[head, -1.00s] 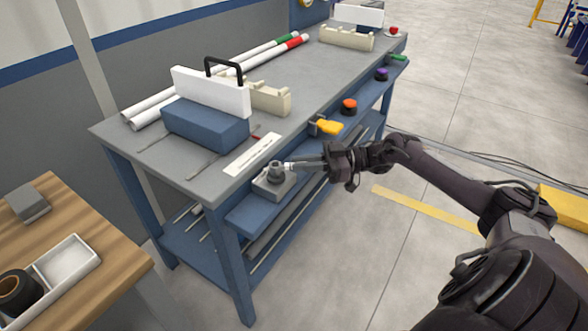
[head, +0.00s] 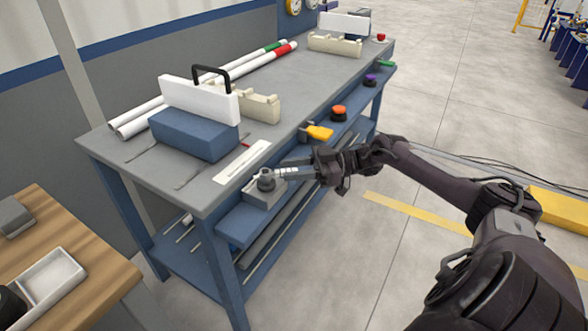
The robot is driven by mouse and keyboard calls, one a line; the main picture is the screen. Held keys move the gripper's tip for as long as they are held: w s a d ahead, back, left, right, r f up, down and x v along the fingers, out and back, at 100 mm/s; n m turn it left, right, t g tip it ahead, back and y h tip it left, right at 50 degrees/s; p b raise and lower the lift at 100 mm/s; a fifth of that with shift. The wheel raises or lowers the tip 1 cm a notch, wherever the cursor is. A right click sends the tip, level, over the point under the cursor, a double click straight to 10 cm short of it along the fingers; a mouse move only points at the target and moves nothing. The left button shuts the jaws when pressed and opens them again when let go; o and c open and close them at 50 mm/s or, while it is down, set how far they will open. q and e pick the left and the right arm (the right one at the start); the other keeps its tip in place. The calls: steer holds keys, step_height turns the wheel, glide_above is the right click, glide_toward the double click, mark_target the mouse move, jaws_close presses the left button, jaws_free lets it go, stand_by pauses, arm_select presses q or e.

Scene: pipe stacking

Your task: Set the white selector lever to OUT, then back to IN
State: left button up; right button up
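The selector is a grey round knob (head: 265,181) on a small grey box (head: 264,194) at the near front edge of the blue bench. My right gripper (head: 283,172) reaches in from the right, its fingertips at the knob's right side. A small pale part shows at the fingers; I cannot tell whether it is the white lever or part of the fingers, nor whether they grip it. The lever's setting cannot be read. A white label strip (head: 242,160) lies on the bench top behind the box. My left gripper is not in view.
The grey bench top (head: 300,105) holds a blue block (head: 195,135) with a white handled panel (head: 200,100), cream racks (head: 335,45) and pipes. A yellow part (head: 320,132) and orange button (head: 339,112) sit along its front. A wooden table (head: 75,225) stands left.

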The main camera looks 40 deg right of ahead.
steer(key=shift+s+d, duration=0.1)
steer(key=shift+d, duration=0.1)
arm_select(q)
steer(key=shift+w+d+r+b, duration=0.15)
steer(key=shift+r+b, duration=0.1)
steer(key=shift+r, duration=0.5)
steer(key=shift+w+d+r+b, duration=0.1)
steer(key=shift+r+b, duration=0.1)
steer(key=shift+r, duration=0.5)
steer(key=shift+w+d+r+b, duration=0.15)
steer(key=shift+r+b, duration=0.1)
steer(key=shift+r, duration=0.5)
arm_select(e)
steer(key=v, duration=0.7)
steer(key=shift+s+d, duration=0.1)
